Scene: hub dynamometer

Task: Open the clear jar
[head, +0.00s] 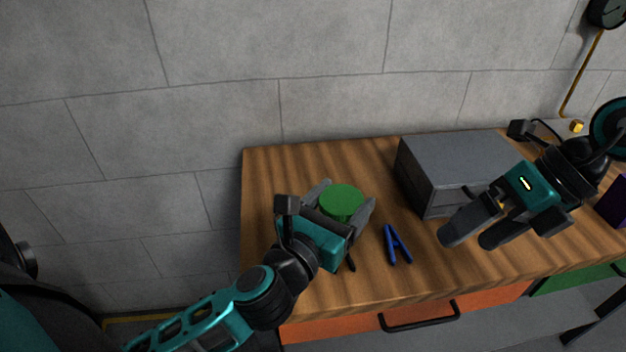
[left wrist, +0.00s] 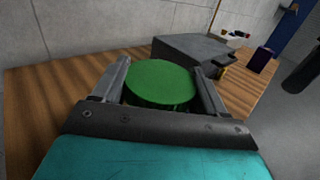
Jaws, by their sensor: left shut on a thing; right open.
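A jar with a round green lid (head: 341,201) stands on the wooden workbench, left of a grey box. The green lid also shows in the left wrist view (left wrist: 160,84), between the two fingers. My left gripper (head: 346,203) is shut on the jar at lid height, one finger on each side. The jar's clear body is hidden below the lid and behind my gripper. The lid looks level and seated. My right gripper (head: 469,229) is open and empty, above the bench in front of the grey box.
The grey metal box (head: 462,167) stands at the back of the workbench (head: 290,165). Blue pliers or clamp-like tool (head: 397,245) lies right of the jar. A dark purple object (head: 617,203) is at the far right. A stone wall closes the back. The bench's left end is clear.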

